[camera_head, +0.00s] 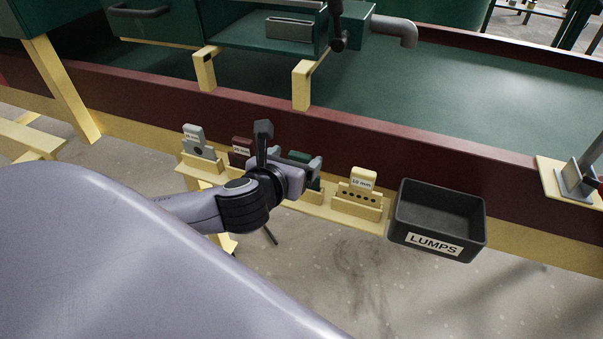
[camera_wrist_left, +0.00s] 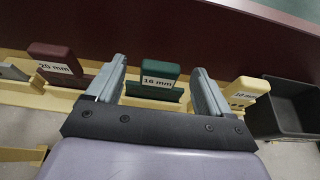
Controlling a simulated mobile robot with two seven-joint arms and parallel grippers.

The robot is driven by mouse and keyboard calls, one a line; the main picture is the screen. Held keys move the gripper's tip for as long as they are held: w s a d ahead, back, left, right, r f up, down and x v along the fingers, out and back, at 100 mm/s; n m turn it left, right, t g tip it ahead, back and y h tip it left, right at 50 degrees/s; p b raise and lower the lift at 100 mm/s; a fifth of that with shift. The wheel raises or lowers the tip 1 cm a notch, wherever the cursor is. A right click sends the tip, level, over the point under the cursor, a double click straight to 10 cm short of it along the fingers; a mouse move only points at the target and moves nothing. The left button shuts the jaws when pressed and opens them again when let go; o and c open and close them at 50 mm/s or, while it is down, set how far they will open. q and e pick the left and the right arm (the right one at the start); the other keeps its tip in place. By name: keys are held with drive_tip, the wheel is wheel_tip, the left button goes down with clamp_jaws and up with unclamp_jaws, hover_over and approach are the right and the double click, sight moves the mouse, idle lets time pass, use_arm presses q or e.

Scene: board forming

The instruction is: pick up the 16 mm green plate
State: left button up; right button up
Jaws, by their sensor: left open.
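The green plate, labelled 16 mm, stands upright in a holder on the cream shelf. In the left wrist view the green plate (camera_wrist_left: 160,74) shows between the two fingers of my left gripper (camera_wrist_left: 160,85), which is open. In the head view the green plate (camera_head: 299,157) shows only in part behind my left gripper (camera_head: 293,165). The fingers lie to either side of the plate in the picture. I cannot tell whether they touch it. My right gripper is not in view.
A red 20 mm plate (camera_wrist_left: 54,58) stands left of the green one, and a cream 10 mm plate (camera_head: 363,180) stands right. A grey plate (camera_head: 195,138) is at the far left. A black LUMPS bin (camera_head: 437,218) is right of the shelf. A dark red wall (camera_head: 420,160) runs behind.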

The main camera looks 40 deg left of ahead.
use_arm(q)
drive_tip(key=shift+x, duration=2.5)
drive_tip(key=shift+r, duration=0.1)
drive_tip(key=c, duration=1.1)
